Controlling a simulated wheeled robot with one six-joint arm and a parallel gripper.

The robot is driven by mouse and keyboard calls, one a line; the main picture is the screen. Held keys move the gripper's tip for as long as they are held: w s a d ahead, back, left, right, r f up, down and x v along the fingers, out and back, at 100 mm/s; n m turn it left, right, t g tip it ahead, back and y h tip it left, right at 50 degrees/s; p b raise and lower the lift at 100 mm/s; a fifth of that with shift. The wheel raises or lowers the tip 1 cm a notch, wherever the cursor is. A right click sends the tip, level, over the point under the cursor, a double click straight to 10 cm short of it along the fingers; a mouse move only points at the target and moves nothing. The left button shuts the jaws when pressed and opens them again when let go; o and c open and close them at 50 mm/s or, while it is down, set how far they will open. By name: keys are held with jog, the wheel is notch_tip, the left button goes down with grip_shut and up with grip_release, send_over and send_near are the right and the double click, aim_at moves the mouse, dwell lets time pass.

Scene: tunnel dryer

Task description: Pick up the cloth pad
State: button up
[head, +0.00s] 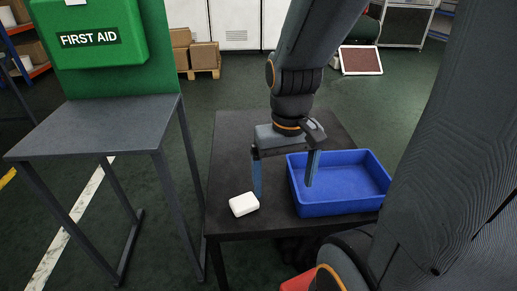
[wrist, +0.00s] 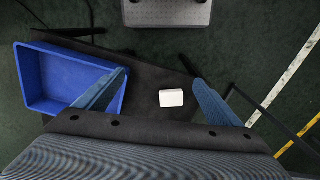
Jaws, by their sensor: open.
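The cloth pad (head: 244,204) is a small white rounded block lying flat on the dark table near its front left edge. It also shows in the wrist view (wrist: 171,98), between the two fingers and nearer the right one. My gripper (head: 285,190) points down above the table with its blue fingers spread wide and nothing between them. In the head view the left finger is just behind and right of the pad, and the right finger overlaps the blue bin. I cannot tell the exact height of the fingertips above the table.
A blue bin (head: 345,207) stands on the right of the dark table (head: 231,142) and looks empty. A grey stand (head: 95,127) with a green first aid box (head: 90,35) is at left. Boxes on a pallet (head: 203,55) are at the back. Floor between the tables is narrow.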

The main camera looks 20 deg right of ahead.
jog(key=shift+n, duration=0.7)
jog(key=a+r+p, duration=0.1)
jog(key=a+p, duration=0.1)
jog(key=a+r+p, duration=0.1)
jog(key=a, duration=0.1)
jog(key=shift+s+r, duration=0.15)
jog(key=shift+r, duration=0.2)
jog(key=shift+c, duration=0.4)
jog(key=shift+a+p, duration=0.3)
jog(key=shift+a, duration=0.05)
jog(key=c, duration=0.3)
jog(key=n+b, duration=0.4)
jog(key=n, duration=1.5)
send_over(244, 201)
notch_tip(244, 201, down, 18)
jog(key=shift+a+r, duration=0.1)
jog(key=shift+a, duration=0.05)
jog(key=shift+d+f, duration=0.2)
jog(key=shift+f, duration=3.35)
